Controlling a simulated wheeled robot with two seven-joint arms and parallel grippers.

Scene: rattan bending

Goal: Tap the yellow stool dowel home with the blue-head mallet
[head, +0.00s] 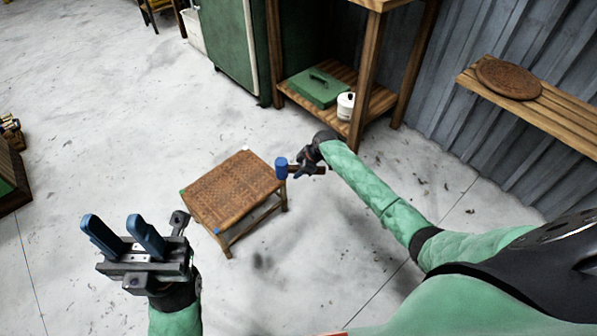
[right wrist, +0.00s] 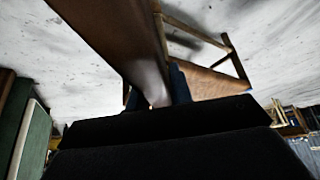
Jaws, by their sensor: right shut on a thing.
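The stool (head: 232,192) has a brown woven seat and stands upright on the floor; part of it also shows in the right wrist view (right wrist: 212,82). White (head: 245,151), green (head: 182,190) and blue (head: 216,231) dowel ends show at three corners. I cannot see a yellow dowel; the mallet head hides part of the right corner. My right gripper (head: 308,164) is shut on the wooden handle of the blue-head mallet (head: 281,168). The head is at or just above that corner; contact is unclear. My left gripper (head: 111,222) is open and empty, left of the stool.
A wooden shelf unit (head: 362,108) at the back holds a green toolbox (head: 318,88) and a white pot (head: 345,106). A green cabinet (head: 236,45) stands beside it. A wall shelf (head: 545,108) bears a round woven piece (head: 508,78). Floor around the stool is clear.

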